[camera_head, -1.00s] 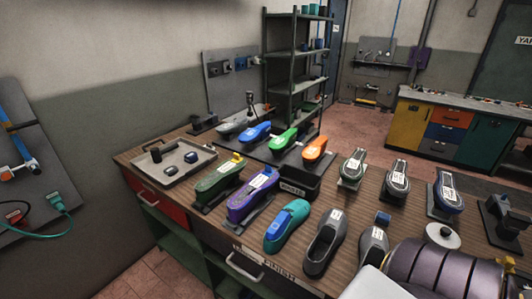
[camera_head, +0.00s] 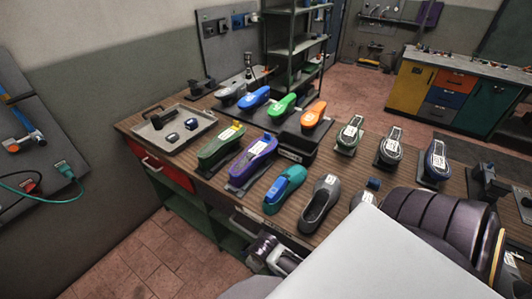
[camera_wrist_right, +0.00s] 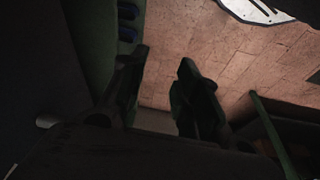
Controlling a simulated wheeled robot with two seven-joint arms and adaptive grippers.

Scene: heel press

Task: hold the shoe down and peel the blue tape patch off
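A teal shoe (camera_head: 294,174) with a blue patch (camera_head: 278,188) on its upper lies near the front edge of the wooden workbench in the head view. No gripper touches it. My right gripper (camera_wrist_right: 160,88) shows in the right wrist view with its two dark fingers apart and nothing between them. Brick-coloured floor shows behind it. In the head view my right gripper cannot be made out. Part of my arm (camera_head: 263,248) shows below the bench front, but I see no left gripper fingers.
A grey open shoe (camera_head: 321,204) stands right of the teal one, and a purple shoe (camera_head: 252,158) stands behind left. A grey tray (camera_head: 158,137) holds small dark items at the left. More shoes stand in rows behind. My own purple arm and pale body cover the lower right.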

